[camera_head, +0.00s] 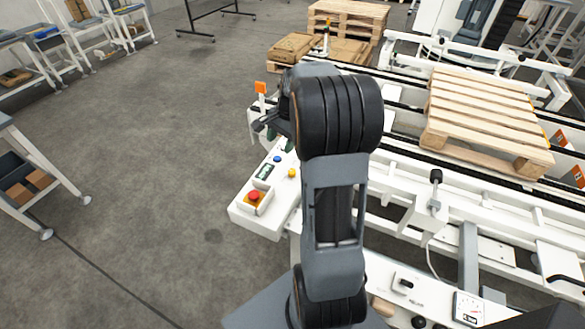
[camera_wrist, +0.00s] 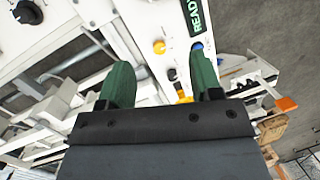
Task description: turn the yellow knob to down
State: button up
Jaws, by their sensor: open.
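The yellow knob (camera_head: 292,173) sits on the white control panel (camera_head: 238,211), to the right of the small display. In the wrist view the yellow knob (camera_wrist: 159,46) appears between and just beyond the two green fingertips. Which way its pointer faces is too small to tell. My gripper (camera_wrist: 160,63) is open and empty, with a finger on either side of the knob in the picture and no visible contact. In the head view my gripper (camera_head: 270,132) is partly hidden behind my arm, above the far end of the panel.
The panel also carries a red stop button (camera_head: 254,196), a display (camera_head: 264,172) reading READY in the wrist view (camera_wrist: 193,15), and a blue button (camera_head: 277,158). A wooden pallet (camera_head: 485,115) lies on the conveyor at right. Open floor lies left of the panel.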

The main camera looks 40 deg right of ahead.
aim_at(292, 171)
jog(key=w+d+f+m+y, duration=0.1)
jog(key=d+f+m+y, duration=0.1)
jog(key=d+f+m, duration=0.7)
jog(key=a+f, duration=0.1)
jog(key=f, duration=0.2)
jog(key=w+f+n+p, duration=0.1)
jog(key=f, duration=0.3)
jog(key=a+f+n, duration=0.1)
jog(key=f, duration=0.2)
jog(key=shift+w+a+f, duration=0.3)
jog(key=shift+w+f, duration=0.05)
jog(key=shift+f, duration=0.05)
jog(key=shift+n, duration=0.3)
jog(key=c, duration=0.9)
